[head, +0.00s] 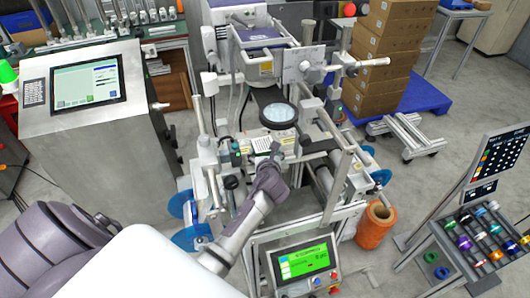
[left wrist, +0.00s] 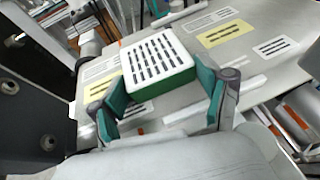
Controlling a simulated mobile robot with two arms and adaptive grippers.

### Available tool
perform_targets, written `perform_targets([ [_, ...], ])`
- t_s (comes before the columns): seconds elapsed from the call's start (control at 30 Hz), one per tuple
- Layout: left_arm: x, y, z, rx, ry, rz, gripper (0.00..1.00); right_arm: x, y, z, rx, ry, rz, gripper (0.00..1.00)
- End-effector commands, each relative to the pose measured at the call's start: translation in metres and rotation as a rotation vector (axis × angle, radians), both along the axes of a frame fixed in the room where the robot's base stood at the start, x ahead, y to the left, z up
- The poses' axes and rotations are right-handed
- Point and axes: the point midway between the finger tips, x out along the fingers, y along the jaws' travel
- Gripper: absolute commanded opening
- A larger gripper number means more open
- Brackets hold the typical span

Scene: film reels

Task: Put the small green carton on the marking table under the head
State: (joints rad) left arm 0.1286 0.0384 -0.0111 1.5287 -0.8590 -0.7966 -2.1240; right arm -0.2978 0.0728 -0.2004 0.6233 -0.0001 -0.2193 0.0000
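The small green carton (left wrist: 160,62) has green sides and a pale top with rows of dark slots. It sits between the two green-padded fingers of my left gripper (left wrist: 163,98) in the left wrist view. The pads appear to press on its opposite sides. In the head view my left gripper (head: 270,172) reaches in over the middle of the machine, and the carton is small there. A flat grey plate (left wrist: 258,72) with printed labels lies behind and beneath it; I cannot tell whether the carton touches it. My right gripper is not seen.
A panel with a green screen (head: 303,264) is in front. An orange roll (head: 376,224) stands at right, with a rack of coloured reels (head: 484,236) farther right.

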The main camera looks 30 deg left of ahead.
Motion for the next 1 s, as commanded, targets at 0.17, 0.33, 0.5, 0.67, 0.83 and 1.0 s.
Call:
perform_targets([
  [0.17,0.0,0.0,0.0,0.0,0.0,0.001,1.0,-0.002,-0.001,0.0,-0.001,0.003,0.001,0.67],
  [0.33,0.0,0.0,0.001,0.001,-0.001,0.0,1.0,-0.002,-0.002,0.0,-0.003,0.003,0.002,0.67],
  [0.5,0.0,0.0,0.004,0.0,-0.002,0.0,1.0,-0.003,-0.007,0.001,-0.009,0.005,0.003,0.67],
  [0.67,-0.013,-0.01,0.011,0.002,0.0,-0.002,1.0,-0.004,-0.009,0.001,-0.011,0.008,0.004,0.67],
  [0.83,-0.041,-0.03,0.024,-0.001,-0.002,-0.001,1.0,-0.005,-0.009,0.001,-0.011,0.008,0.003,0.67],
  [1.0,-0.067,-0.05,0.037,0.0,-0.001,-0.001,1.0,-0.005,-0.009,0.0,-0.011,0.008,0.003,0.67],
])
